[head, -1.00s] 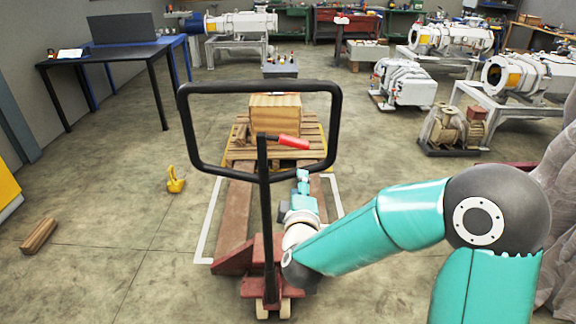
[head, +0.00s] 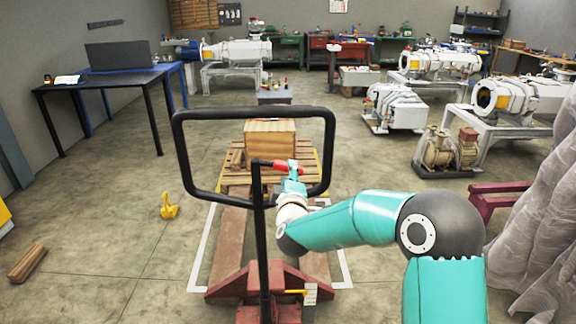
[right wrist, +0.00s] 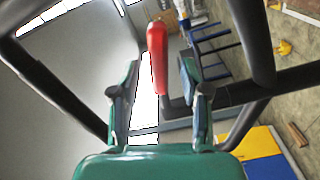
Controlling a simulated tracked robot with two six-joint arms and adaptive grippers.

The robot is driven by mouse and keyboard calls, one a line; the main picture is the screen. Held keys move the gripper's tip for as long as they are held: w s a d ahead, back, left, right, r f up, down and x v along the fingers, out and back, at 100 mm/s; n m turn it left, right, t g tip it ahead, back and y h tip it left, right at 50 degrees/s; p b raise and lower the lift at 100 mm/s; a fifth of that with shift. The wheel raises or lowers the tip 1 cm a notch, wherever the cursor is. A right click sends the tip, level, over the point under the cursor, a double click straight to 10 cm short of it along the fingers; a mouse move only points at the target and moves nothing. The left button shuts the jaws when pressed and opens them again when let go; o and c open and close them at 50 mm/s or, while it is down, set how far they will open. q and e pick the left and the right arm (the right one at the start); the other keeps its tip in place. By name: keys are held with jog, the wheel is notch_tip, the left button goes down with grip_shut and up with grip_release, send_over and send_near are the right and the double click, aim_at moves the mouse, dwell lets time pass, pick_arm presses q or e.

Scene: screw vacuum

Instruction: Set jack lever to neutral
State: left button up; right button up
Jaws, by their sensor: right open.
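The jack's red lever (head: 283,165) sticks out to the right from the black handle column, inside the handle loop (head: 326,150), in the head view. The lever also shows in the right wrist view (right wrist: 157,55), upright in the picture between my two fingers. My right gripper (head: 294,177) is open at the lever's free end, its fingers (right wrist: 159,78) on either side of it with gaps showing. I cannot tell whether either finger touches it. The red pallet jack base (head: 238,284) stands below. My left gripper is not in view.
A wooden pallet (head: 238,178) with a wooden box (head: 270,138) stands behind the handle. A yellow object (head: 169,206) and a wood block (head: 27,263) lie on the floor at left. A red stand (head: 492,198) and a draped sheet (head: 540,240) are at right.

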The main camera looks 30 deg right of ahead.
jog(key=shift+p+x, duration=0.3)
jog(key=shift+x, duration=1.65)
jog(key=shift+f, duration=0.1)
grip_shut()
